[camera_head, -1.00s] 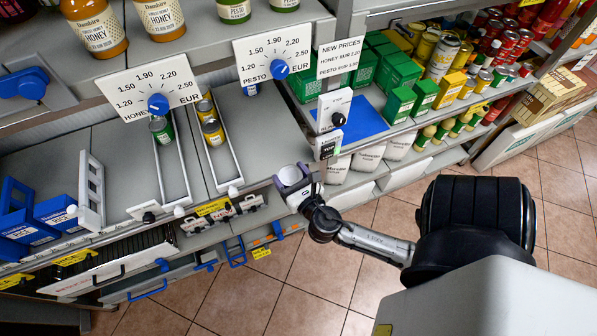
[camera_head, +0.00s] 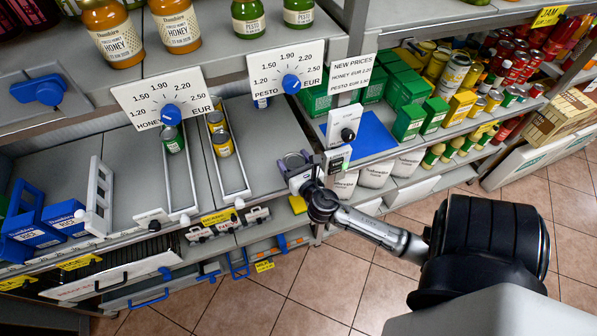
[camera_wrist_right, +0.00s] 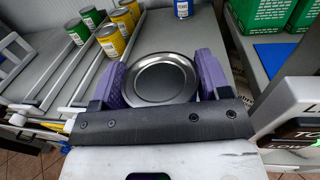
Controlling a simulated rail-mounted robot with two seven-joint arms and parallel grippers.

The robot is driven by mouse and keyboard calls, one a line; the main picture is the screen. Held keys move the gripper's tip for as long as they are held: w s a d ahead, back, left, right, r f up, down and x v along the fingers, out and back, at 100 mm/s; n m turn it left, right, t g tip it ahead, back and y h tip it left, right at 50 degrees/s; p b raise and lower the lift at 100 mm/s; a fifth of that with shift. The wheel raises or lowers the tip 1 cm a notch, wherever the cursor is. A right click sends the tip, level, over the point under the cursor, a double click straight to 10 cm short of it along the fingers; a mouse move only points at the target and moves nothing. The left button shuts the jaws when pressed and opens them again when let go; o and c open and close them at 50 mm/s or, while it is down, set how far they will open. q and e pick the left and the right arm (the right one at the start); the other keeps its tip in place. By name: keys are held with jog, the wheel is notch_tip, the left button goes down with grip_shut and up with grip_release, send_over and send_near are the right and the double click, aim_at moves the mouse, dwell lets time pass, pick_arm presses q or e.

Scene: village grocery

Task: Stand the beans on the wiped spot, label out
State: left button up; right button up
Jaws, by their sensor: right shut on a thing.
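My right gripper (camera_head: 297,160) is over the front edge of the grey shelf, right of the can lanes. In the right wrist view its purple finger pads (camera_wrist_right: 160,80) are shut on a can (camera_wrist_right: 160,78), seen from above with its round silver lid. The can's label is hidden, so I cannot read whether it is the beans. A flat blue patch (camera_head: 372,135) lies on the shelf to the right, behind the small dial box. I cannot pick out a wiped spot for certain. My left gripper is not in view.
Green and yellow cans (camera_head: 221,144) stand in sloping lanes to the left. A small blue can (camera_wrist_right: 183,8) stands farther back. A dial box (camera_head: 343,127) and green boxes (camera_head: 408,121) are to the right. Price-dial cards (camera_head: 288,80) hang above.

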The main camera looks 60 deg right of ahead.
jog(key=w+d+f+b, duration=0.1)
jog(key=w+d+b, duration=0.1)
jog(key=w, duration=0.1)
jog(key=w+d+f+b, duration=0.1)
jog(key=w+d, duration=0.1)
jog(key=d, duration=0.1)
jog(key=w+d+f+b, duration=0.1)
jog(key=w+d+b, duration=0.1)
jog(key=w+d, duration=0.1)
jog(key=shift+w+d+f+b, duration=0.15)
jog(key=shift+w+b, duration=0.15)
jog(key=shift+b, duration=0.05)
jog(key=shift+f, duration=0.35)
jog(key=shift+f+b, duration=0.35)
jog(key=shift+b, duration=0.15)
jog(key=shift+f, duration=0.25)
jog(key=shift+f+b, duration=0.3)
jog(key=o, duration=1.1)
jog(key=shift+o, duration=0.2)
